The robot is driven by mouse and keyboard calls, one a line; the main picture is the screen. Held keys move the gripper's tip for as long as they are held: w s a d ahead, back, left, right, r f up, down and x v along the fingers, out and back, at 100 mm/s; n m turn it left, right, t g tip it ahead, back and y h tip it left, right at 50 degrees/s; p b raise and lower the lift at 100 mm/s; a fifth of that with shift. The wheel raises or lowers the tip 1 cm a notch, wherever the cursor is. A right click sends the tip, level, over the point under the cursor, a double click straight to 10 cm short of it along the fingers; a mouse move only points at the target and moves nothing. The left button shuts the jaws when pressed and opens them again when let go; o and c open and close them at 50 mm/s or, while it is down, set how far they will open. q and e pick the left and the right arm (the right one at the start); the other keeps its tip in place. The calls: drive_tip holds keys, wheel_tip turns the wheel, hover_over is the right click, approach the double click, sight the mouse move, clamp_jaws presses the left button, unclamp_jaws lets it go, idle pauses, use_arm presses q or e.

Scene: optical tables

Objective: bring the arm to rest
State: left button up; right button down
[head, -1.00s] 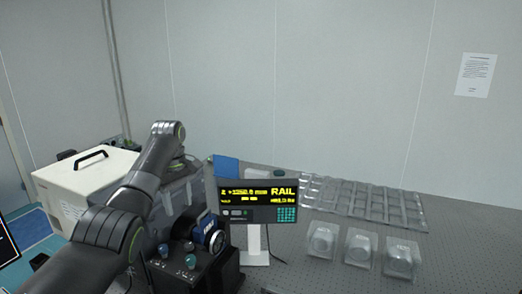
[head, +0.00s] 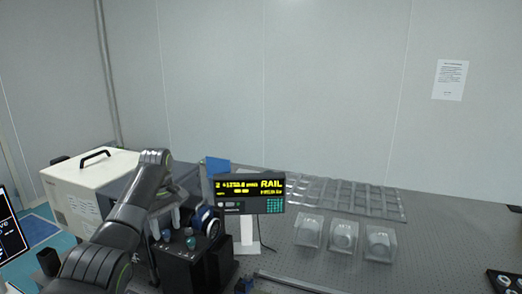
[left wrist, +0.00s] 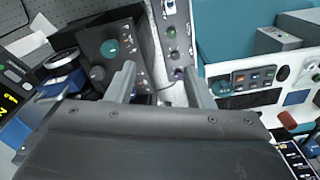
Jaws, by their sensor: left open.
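My left arm comes in from the lower left of the head view. Its gripper (head: 165,222) hangs beside the dark instrument box with knobs (head: 181,262), partly hidden by the arm. In the left wrist view its two grey fingers (left wrist: 160,85) stand apart with nothing between them. Below them show the dark box with a teal knob (left wrist: 108,47) and a narrow light strip with several round fittings (left wrist: 172,32). My right gripper is in neither view.
A lit RAIL readout (head: 250,194) stands on a white post beside the box. A cream case (head: 88,185) is at left. Several clear holders (head: 344,238) and a clear compartment tray (head: 345,197) sit on the perforated table (head: 430,250). Its middle right is mostly bare.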

use_arm(q)
drive_tip(key=s+a+f+m+t, duration=0.1)
drive_tip(key=s+a+f+m, duration=0.15)
drive_tip(key=s+f, duration=0.8)
drive_tip(key=s+a+f+m+t, duration=0.1)
drive_tip(key=s+f+m, duration=0.2)
drive_tip(key=s+f, duration=0.75)
drive_tip(key=s+m+t+y, duration=0.15)
drive_tip(key=s+m, duration=0.25)
drive_tip(key=s, duration=2.3)
wheel_tip(320, 180, down, 33)
drive_tip(key=a+g+b, duration=0.1)
drive_tip(key=a+b, duration=0.1)
drive_tip(key=b, duration=0.6)
drive_tip(key=s+f+b, duration=0.3)
drive_tip(key=s+f, duration=0.4)
drive_tip(key=f, duration=0.4)
drive_tip(key=s+d+f+g+b, duration=0.1)
drive_tip(key=s+f+b, duration=0.2)
drive_tip(key=s+f, duration=0.5)
wheel_tip(320, 180, down, 4)
drive_tip(key=shift+s+r+h, duration=0.15)
drive_tip(key=shift+h, duration=0.2)
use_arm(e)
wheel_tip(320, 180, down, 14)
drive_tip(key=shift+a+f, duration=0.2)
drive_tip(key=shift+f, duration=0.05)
